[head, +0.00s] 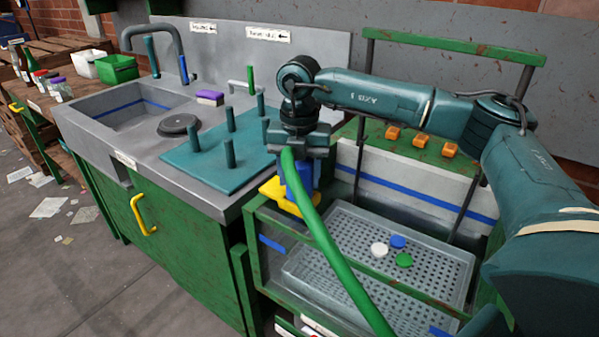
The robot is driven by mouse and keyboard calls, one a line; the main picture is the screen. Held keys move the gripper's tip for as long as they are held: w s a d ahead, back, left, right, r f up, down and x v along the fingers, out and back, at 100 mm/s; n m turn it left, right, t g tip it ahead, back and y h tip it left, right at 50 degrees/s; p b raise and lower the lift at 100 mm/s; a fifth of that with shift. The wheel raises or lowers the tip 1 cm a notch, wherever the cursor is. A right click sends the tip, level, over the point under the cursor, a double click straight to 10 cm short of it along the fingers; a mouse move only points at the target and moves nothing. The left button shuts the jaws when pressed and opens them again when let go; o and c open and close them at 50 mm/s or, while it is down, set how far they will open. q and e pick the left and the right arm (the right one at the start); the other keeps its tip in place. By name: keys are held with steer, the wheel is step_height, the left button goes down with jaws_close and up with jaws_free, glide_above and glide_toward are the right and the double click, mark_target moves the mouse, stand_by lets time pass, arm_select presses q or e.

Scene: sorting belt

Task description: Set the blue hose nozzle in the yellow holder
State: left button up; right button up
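The blue hose nozzle (305,175) stands about upright at the yellow holder (272,188), on the left end of the green-framed basin. A green hose (332,248) runs from its top down toward the front and hides part of both. The nozzle's lower part overlaps the holder; I cannot tell how deep it sits. My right gripper (299,150) points down directly over the nozzle, with its fingers around or just above the nozzle's top. The hose and fingers hide the contact, so I cannot tell its grip. My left gripper is not in view.
A grey perforated tray (345,222) in the basin holds a white, a blue and a green cap. Teal pegs on a teal board (212,160) stand left of the gripper, beside a sink (118,112). Orange blocks (420,140) lie on the ledge behind, under my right arm.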

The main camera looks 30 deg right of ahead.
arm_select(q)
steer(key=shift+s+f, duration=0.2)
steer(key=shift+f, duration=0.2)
arm_select(e)
steer(key=shift+f, duration=0.2)
steer(key=o, duration=0.9)
steer(key=shift+r, duration=0.5)
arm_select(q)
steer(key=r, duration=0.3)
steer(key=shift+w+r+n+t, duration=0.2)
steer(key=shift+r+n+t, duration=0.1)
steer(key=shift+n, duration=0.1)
arm_select(e)
step_height(320, 180, up, 12)
steer(key=shift+r, duration=0.1)
